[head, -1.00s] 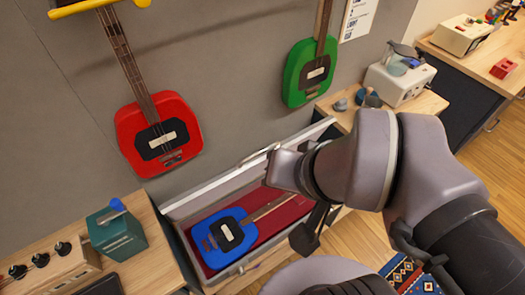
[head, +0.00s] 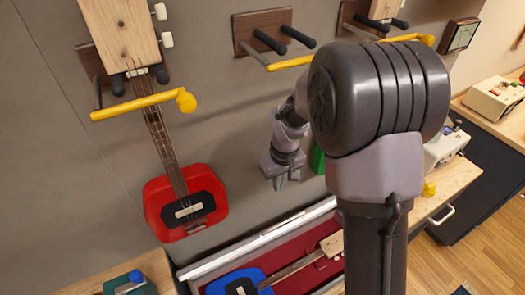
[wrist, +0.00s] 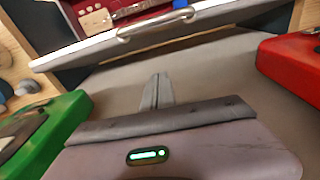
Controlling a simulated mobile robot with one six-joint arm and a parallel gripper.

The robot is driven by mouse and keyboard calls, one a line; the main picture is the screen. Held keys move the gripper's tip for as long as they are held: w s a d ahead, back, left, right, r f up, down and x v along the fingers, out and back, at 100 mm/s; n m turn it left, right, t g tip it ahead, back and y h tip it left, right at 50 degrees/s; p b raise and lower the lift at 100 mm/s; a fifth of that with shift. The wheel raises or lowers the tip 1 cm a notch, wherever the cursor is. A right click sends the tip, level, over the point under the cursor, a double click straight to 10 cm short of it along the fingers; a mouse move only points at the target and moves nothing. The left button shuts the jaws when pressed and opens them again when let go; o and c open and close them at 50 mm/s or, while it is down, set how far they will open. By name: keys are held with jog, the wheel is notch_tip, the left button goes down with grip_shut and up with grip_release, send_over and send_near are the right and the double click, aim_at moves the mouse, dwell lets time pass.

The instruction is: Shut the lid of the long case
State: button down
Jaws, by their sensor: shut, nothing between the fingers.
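The long case (head: 310,284) stands open low against the wall, its red lining showing. A blue guitar (head: 238,283) lies inside it. The raised lid (head: 235,255) shows as a pale edge along the wall side; in the wrist view its edge (wrist: 85,55) crosses the top, with a metal handle (wrist: 160,25) on it. My gripper (head: 281,186) is above the lid, near the wall, pointing down. In the wrist view its fingers (wrist: 157,80) are together and empty, apart from the lid edge. My arm hides the case's right end in the head view.
A red guitar (head: 186,210) hangs on the wall left of my gripper; a green guitar (head: 317,160) hangs right, mostly hidden by my arm. Wall hooks with yellow bars (head: 140,105) stick out above. Wooden counters (head: 455,178) flank the case.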

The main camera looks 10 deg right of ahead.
aim_at(276, 231)
jog(key=f+b, duration=0.1)
jog(key=f, duration=0.3)
jog(key=s+f+b, duration=0.1)
jog(key=f+b, duration=0.1)
jog(key=f, duration=0.3)
jog(key=f+b, duration=0.1)
jog(key=f, duration=0.3)
jog(key=shift+s+d+f, duration=0.2)
jog(key=shift+d+f, duration=0.05)
jog(key=shift+d, duration=0.15)
jog(key=shift+s+d+b, duration=0.15)
jog(key=shift+s+b, duration=0.2)
jog(key=shift+s, duration=0.1)
jog(key=shift+f, duration=0.1)
